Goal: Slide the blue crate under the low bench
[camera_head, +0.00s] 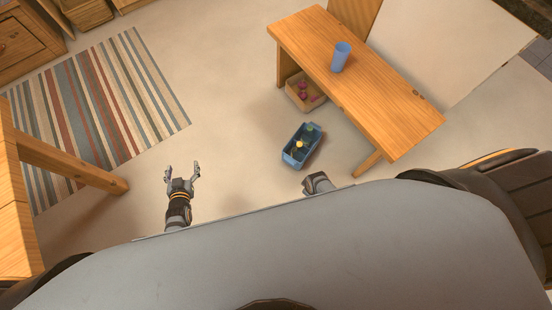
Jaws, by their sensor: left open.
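The blue crate (289,158) stands on the floor just in front of the low wooden bench (385,95), outside its edge. It holds a yellow item (299,144) and a green item (310,127); other contents are too dark to tell. My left gripper (182,170) is open and empty, well to the left of the crate and apart from it. My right gripper (318,182) shows only in part above my body's edge, near the crate's lower right and apart from it; its fingers cannot be made out.
A tan wooden box (293,97) with magenta items sits partly under the bench's left end. A bench leg (368,163) is to the crate's right. A striped rug (95,110) lies left; the floor between is clear.

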